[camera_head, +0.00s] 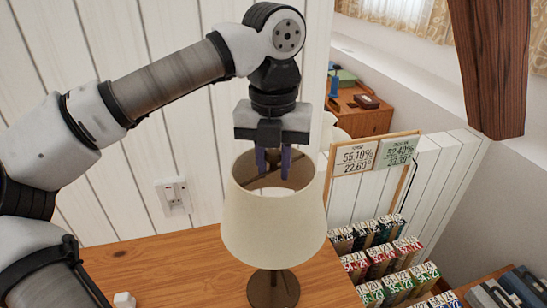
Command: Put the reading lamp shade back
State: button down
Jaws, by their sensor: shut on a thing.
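The cream reading lamp shade (272,228) is in the middle of the head view, open at the top and close to upright. My gripper (272,172) points down into its top opening. Its dark fingers are shut on the shade; the exact spot of the grip inside the rim is hard to make out. The dark round lamp base (272,291) stands on the wooden table directly below the shade, with a short piece of stem visible. The shade hides the upper stem, so I cannot tell whether the shade rests on it.
The wooden table top (185,270) is mostly clear left of the lamp, with a small white object (124,299) at its front. A framed board with price cards (375,155) and several labelled boxes (385,260) stand to the right. A white plank wall (150,150) is behind.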

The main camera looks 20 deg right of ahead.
jog(key=shift+f+b, duration=2.35)
jog(key=shift+f, duration=1.45)
jog(key=c, duration=1.1)
grip_release()
notch_tip(320, 180, up, 14)
jog(key=shift+f+b, duration=0.1)
jog(key=shift+b, duration=0.55)
